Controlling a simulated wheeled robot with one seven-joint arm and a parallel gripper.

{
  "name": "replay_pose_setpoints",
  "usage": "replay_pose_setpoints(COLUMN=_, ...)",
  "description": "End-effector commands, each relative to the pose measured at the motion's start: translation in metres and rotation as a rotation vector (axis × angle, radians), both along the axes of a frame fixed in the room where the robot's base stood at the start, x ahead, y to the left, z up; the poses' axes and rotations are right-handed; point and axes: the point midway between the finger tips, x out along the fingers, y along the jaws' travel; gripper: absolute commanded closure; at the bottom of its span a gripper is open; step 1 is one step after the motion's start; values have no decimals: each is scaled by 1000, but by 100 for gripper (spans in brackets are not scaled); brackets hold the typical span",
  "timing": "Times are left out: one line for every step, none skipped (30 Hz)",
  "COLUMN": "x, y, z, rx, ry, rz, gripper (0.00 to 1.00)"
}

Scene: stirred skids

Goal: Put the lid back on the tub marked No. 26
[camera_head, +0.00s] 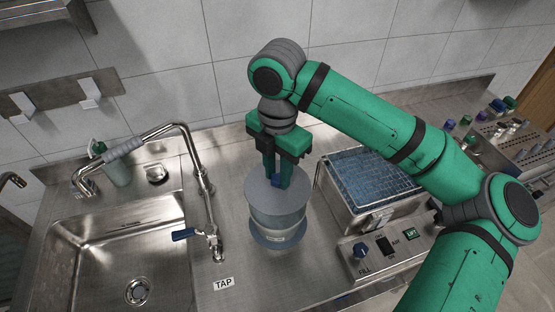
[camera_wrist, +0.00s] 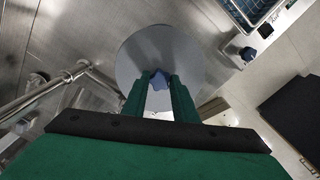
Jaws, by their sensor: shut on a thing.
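A round grey tub (camera_head: 277,215) stands on the steel counter between the sink tap and a basket unit. A grey disc-shaped lid (camera_head: 262,186) is at its top; I cannot tell whether it is fully seated. A small label on the tub's front is too small to read.
A sink (camera_head: 120,250) and a tall tap (camera_head: 205,190) with a blue lever stand to the left. A blue-lined basket unit (camera_head: 365,183) with a control panel (camera_head: 385,248) is close on the right. Bare counter (camera_head: 240,255) lies in front.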

Motion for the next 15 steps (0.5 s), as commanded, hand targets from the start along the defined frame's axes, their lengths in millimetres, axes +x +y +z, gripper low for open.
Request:
replay_pose_setpoints(x=0, y=-1, z=-1, rx=0, ry=0, rz=-1, gripper=100)
replay_pose_setpoints(x=0, y=-1, z=-2, rx=0, ry=0, rz=-1, gripper=100)
replay_pose_setpoints(x=0, y=-1, z=-4, rx=-1, ry=1, rz=-1, gripper=100)
replay_pose_setpoints(x=0, y=-1, z=-6, rx=-1, ry=1, rz=-1, gripper=100)
replay_pose_setpoints(x=0, y=-1, z=-8, rx=-1, ry=1, rz=-1, gripper=100)
replay_pose_setpoints(x=0, y=-1, z=-11, rx=-1, ry=1, rz=-1, gripper=100)
replay_pose_setpoints(x=0, y=-1, z=-13, rx=0, ry=1, rz=-1, gripper=100)
replay_pose_setpoints(x=0, y=-1, z=-16, rx=0, ry=1, rz=0, gripper=100)
replay_pose_setpoints(x=-1, y=-1, z=-19, rx=0, ry=1, rz=0, gripper=100)
replay_pose_setpoints(x=-1, y=-1, z=-21, rx=-1, ry=1, rz=0, gripper=100)
replay_pose_setpoints(x=0, y=-1, z=-24, rx=-1, ry=1, rz=0, gripper=100)
replay_pose_setpoints(x=0, y=-1, z=-28, rx=-1, ry=1, rz=0, gripper=100)
replay_pose_setpoints(x=0, y=-1, z=-30, rx=-1, ry=1, rz=-1, gripper=100)
replay_pose_setpoints(x=0, y=-1, z=-33, rx=-1, ry=1, rz=-1, gripper=100)
replay_pose_setpoints(x=-1, y=-1, z=-36, rx=-1, ry=1, rz=-2, gripper=100)
